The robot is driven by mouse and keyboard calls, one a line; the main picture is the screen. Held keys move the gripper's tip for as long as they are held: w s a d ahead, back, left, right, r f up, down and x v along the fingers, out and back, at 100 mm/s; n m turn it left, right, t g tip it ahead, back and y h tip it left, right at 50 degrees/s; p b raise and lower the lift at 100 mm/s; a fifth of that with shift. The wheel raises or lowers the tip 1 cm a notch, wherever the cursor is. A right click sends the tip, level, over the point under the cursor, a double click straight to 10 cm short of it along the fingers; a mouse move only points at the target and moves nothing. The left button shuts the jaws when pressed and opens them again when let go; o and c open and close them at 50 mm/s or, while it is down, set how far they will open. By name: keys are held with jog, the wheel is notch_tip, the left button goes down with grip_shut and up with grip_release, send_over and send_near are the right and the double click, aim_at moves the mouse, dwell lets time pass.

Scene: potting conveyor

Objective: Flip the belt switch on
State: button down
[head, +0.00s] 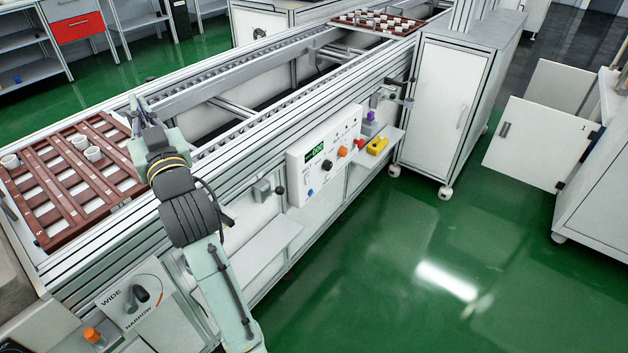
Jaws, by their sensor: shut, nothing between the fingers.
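My gripper (137,107) is shut and empty. It is over the conveyor's near end, beside a brown slatted tray, to the left of the panel and well apart from it.
The brown tray (45,208) holds a few white pots (92,153). Another tray with several pots (378,22) stands at the far end. A WIDE/NARROW selector panel (137,303) is at lower left. A shelf holds a yellow object (377,146). Green floor is open at right.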

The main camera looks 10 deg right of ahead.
jog(key=w+d+f+m+g+h+p, duration=0.15)
jog(key=w+d+f+m, duration=0.25)
jog(key=d+f, duration=0.7)
jog(key=w+d+f+m+g+h, duration=0.2)
jog(key=w+d+f+m+h, duration=0.15)
jog(key=d+f, duration=0.75)
jog(key=s+d+f+m+h, duration=0.2)
jog(key=d+f+m, duration=0.5)
jog(key=f, duration=0.3)
jog(key=s+d+f+m+h, duration=0.2)
jog(key=d+f+m, duration=0.5)
jog(key=d+f, duration=0.2)
jog(key=shift+f, duration=0.4)
jog(key=shift+d+m, duration=0.1)
jog(key=shift+m, duration=0.15)
